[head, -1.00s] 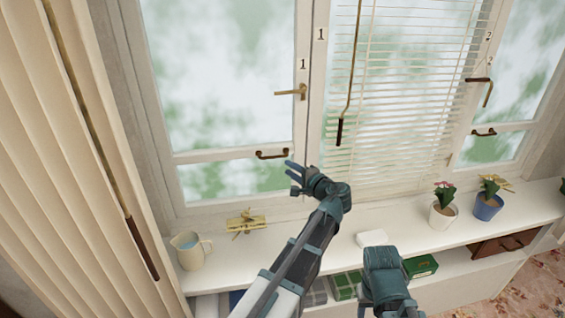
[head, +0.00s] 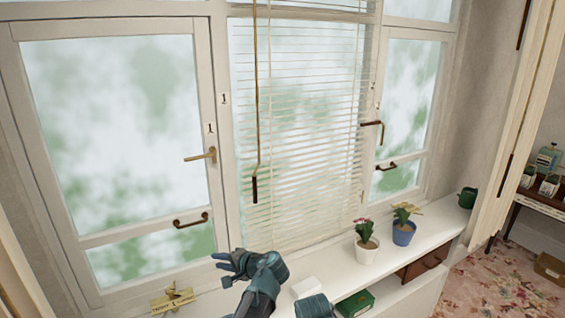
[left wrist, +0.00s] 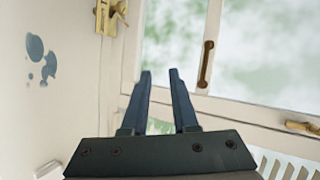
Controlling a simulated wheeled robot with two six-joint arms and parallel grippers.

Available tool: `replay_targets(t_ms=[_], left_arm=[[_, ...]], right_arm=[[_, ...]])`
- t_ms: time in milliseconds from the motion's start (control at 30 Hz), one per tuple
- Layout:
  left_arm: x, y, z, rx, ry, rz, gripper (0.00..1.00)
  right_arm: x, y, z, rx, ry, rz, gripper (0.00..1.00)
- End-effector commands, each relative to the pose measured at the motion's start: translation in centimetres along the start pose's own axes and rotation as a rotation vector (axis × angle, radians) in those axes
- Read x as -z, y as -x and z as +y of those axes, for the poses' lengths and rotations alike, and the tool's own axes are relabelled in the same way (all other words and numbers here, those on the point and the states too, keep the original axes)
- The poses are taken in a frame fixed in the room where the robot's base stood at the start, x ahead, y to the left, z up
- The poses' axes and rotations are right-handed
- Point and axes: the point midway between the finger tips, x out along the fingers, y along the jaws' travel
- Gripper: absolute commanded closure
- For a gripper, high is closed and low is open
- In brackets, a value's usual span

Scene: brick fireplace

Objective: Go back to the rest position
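My left gripper (head: 217,261) is in the lower middle of the head view, in front of the window's lower frame and above the white shelf (head: 395,280). It also shows in the left wrist view (left wrist: 160,73), its two blue fingers apart with nothing between them. A teal part of my other arm (head: 314,306) shows at the bottom edge of the head view. My right gripper is out of view.
The left window (head: 120,130) has a brass handle (head: 201,155) and a dark pull (head: 191,221). Blinds (head: 300,130) hang in the middle.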

Motion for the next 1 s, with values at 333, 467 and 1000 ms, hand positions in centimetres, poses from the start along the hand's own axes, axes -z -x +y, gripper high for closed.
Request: replay_targets(t_ms=[333, 467, 1000], left_arm=[[-8.5, 11.8, 17.4, -0.74, 0.166, -0.151, 0.73], [-10.3, 15.8, 20.5, -0.918, 0.168, -0.195, 0.73], [-11.2, 18.9, 22.3, -1.044, 0.161, -0.226, 0.73]], right_arm=[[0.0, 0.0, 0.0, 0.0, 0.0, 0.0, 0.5], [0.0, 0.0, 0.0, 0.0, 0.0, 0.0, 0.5], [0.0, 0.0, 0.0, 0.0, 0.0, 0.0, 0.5]])
